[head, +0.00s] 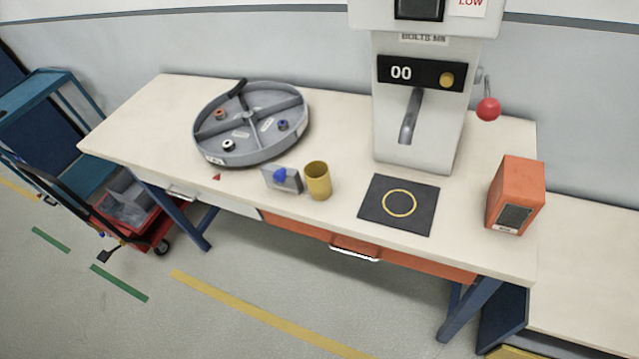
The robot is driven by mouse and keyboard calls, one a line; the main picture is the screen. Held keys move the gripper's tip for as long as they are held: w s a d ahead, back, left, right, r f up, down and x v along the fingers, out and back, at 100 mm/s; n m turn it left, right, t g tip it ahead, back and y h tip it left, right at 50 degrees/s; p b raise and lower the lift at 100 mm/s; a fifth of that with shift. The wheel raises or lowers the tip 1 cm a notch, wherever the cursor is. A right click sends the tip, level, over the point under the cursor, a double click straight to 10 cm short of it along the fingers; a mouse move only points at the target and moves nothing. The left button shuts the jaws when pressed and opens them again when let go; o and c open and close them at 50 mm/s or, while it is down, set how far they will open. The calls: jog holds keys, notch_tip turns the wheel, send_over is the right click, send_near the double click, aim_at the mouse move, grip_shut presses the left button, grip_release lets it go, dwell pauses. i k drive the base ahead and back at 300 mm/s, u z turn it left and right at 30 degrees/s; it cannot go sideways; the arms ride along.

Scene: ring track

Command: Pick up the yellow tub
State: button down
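The yellow tub (319,187) is a small open-topped cylinder. It stands upright on the light workbench (340,150), near its front edge. A small grey block with a blue knob (283,178) is just to its left. A black mat with a yellow ring (399,204) lies to its right, apart from it. My gripper does not show in the head view, and nothing shows near the tub's rim.
A round grey divided tray (252,122) with small parts stands at the left. A white dispenser (415,110) with a red-knobbed lever stands behind the mat. An orange box (515,195) is at the right. A blue cart (45,110) stands left of the bench. The floor in front is clear.

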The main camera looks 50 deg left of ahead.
aim_at(317, 173)
jog(key=k, duration=1.3)
jog(key=u, duration=0.35)
jog(key=i, duration=0.65)
jog(key=u, duration=0.95)
jog(key=i, duration=0.95)
jog(key=u, duration=0.3)
